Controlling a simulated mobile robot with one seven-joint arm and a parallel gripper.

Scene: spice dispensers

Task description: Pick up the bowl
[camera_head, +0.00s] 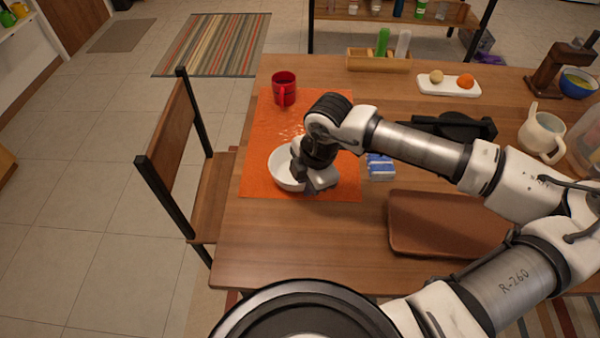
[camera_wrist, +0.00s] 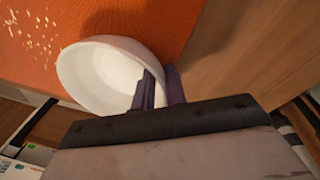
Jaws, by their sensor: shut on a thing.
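The white bowl (camera_head: 283,169) is at the front left part of the orange mat (camera_head: 257,150) on the wooden table. My gripper (camera_head: 304,178) is at its right side, and my wrist hides part of the bowl in the head view. In the wrist view the bowl (camera_wrist: 100,72) shows its inside, which looks empty. There my gripper (camera_wrist: 158,88) is shut on its rim, with one finger inside the wall and one outside. I cannot tell whether the bowl touches the mat or is slightly above it.
A red mug (camera_head: 284,88) stands at the mat's back. A blue-and-white packet (camera_head: 380,167) and a brown tray (camera_head: 440,224) are right of the mat. A white plate (camera_head: 449,86) with round items and a wooden caddy (camera_head: 378,62) are farther back. A chair (camera_head: 172,130) stands left.

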